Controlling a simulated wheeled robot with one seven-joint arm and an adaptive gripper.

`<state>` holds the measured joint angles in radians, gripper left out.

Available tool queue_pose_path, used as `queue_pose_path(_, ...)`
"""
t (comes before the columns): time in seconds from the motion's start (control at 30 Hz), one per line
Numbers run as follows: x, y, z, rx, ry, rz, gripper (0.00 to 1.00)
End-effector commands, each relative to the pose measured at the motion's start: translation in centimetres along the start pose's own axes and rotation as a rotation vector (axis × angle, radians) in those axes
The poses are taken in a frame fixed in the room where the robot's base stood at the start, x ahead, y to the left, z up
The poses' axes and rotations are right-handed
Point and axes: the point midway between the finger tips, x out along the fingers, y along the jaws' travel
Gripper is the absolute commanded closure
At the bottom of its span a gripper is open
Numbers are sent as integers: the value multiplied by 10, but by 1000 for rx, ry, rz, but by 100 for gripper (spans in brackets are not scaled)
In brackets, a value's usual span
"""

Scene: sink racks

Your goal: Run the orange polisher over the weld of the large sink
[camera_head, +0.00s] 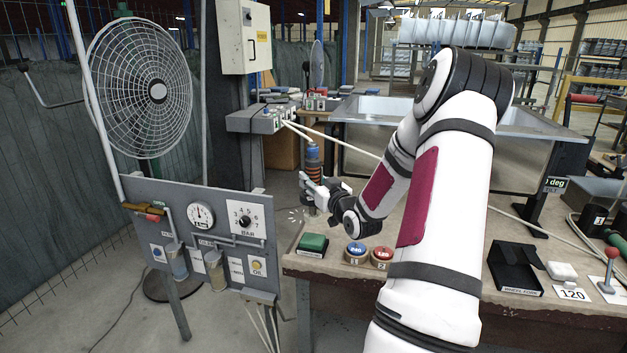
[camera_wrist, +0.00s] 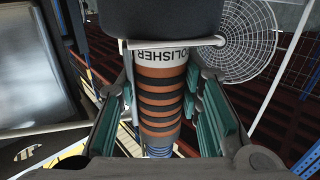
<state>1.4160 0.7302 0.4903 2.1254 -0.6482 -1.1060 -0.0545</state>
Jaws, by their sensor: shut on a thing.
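The polisher (camera_head: 313,160), banded in orange and black, is upright in my gripper (camera_head: 314,188) at the left end of the bench. In the wrist view my gripper (camera_wrist: 160,115) has its teal pads on both sides of the polisher (camera_wrist: 160,90), whose label reads "POLISHER". The large sink (camera_head: 372,106), of bare metal, is held in a stand behind my arm. The polisher is apart from it, to its left and nearer. My arm covers the middle of the sink, and I cannot make out its weld.
On the bench (camera_head: 338,262) front lie a green pad (camera_head: 312,242), blue (camera_head: 356,250) and red (camera_head: 381,256) discs, and a black holder (camera_head: 512,266). A gauge panel (camera_head: 205,225) and fan (camera_head: 140,88) stand left. Pale hoses cross the bench.

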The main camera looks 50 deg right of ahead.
Motion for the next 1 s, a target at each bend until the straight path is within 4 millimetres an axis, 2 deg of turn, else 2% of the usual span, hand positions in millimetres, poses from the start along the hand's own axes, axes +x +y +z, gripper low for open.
queue_pose_path(0.37, -1, -1, -3, -3, 4, -6, 100)
queue_pose_path(0.57, 0, -1, 9, -2, 4, -5, 100)
queue_pose_path(1.0, 0, -1, 49, -2, 5, -4, 100)
